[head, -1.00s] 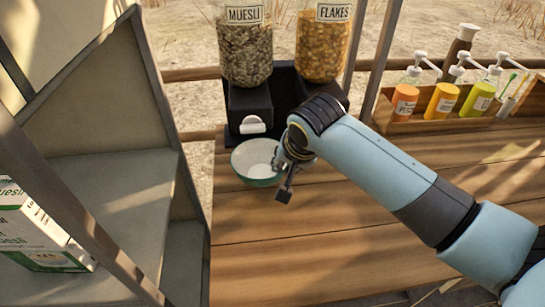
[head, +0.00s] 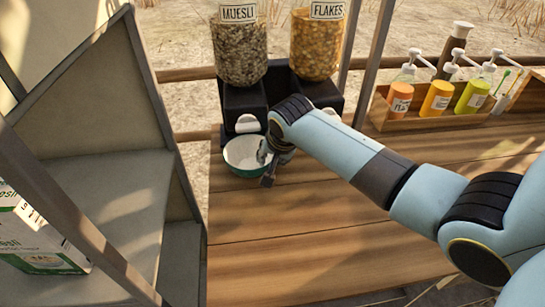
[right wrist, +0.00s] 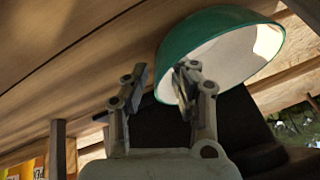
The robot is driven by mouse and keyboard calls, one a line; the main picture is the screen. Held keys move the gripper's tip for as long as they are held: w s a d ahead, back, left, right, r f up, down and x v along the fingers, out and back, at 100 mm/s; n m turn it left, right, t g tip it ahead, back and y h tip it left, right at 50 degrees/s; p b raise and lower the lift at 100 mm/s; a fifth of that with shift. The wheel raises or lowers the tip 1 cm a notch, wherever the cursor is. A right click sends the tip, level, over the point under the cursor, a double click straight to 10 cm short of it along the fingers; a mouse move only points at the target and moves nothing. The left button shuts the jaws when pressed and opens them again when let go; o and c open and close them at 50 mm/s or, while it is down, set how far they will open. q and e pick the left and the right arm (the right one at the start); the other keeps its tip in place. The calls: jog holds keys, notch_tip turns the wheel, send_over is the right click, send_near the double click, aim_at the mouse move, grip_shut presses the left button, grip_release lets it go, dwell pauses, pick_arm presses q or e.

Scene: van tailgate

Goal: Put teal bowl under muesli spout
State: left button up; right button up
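The teal bowl (head: 240,167), white inside, stands upright on the wooden counter just in front of the muesli dispenser (head: 239,50). Its back edge is close below the white muesli spout (head: 248,123). My right gripper (head: 267,163) is at the bowl's right side. In the right wrist view the bowl (right wrist: 215,25) is at the upper right. The fingers of my right gripper (right wrist: 161,82) are apart there, with a clear gap between them; one overlaps the bowl's near rim and the other is outside it. My left gripper is out of view.
The flakes dispenser (head: 317,45) stands right of the muesli. A wooden caddy (head: 405,122) with several pump bottles is at the back right. Grey shelving with a muesli box (head: 40,240) is at the left. The front counter (head: 300,250) is clear.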

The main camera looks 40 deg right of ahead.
jog(key=p+v, duration=0.1)
jog(key=v, duration=1.1)
dwell(0.5)
